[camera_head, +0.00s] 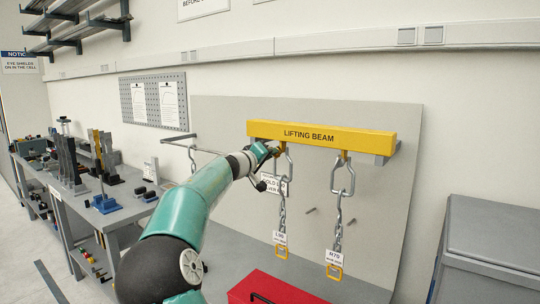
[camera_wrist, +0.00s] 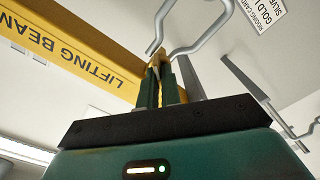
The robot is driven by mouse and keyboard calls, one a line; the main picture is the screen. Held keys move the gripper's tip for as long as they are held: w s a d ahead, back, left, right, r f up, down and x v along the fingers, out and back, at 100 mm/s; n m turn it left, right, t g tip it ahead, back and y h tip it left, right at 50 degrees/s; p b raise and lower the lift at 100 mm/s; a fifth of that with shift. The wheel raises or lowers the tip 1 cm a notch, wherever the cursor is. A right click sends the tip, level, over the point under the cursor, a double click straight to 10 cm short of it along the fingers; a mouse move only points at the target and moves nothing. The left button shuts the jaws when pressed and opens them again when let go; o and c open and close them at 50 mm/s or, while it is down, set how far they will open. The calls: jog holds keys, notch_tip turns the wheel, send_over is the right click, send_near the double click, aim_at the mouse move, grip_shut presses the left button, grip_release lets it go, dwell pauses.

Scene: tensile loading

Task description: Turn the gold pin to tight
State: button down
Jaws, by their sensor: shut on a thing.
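My gripper (camera_head: 271,151) is at the left hanger of the yellow lifting beam (camera_head: 320,136), just under the beam. In the wrist view, the fingers of my gripper (camera_wrist: 160,80) are closed around a narrow gold piece, the gold pin (camera_wrist: 158,60). The pin sits at the fingertips, beside the beam's edge and next to a bent silver link (camera_wrist: 195,38). How tight the pin is cannot be seen. In the head view the pin is hidden by my gripper and the beam. A left chain (camera_head: 282,215) hangs below, with a white tag.
A right chain (camera_head: 338,225) hangs from the beam with its own tag. A grey panel (camera_head: 385,195) stands behind. A red box (camera_head: 275,290) sits below and a grey cabinet (camera_head: 495,235) stands right. A workbench (camera_head: 70,200) with tools is at left.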

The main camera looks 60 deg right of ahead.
jog(key=m, duration=0.4)
jog(key=shift+w, duration=0.15)
jog(key=shift+r, duration=0.1)
dwell(0.4)
jog(key=c, duration=1.6)
grip_release()
jog(key=shift+a, duration=0.1)
jog(key=w+a, duration=0.2)
jog(key=a, duration=1.1)
jog(key=shift+a, duration=0.25)
jog(key=shift+s, duration=0.1)
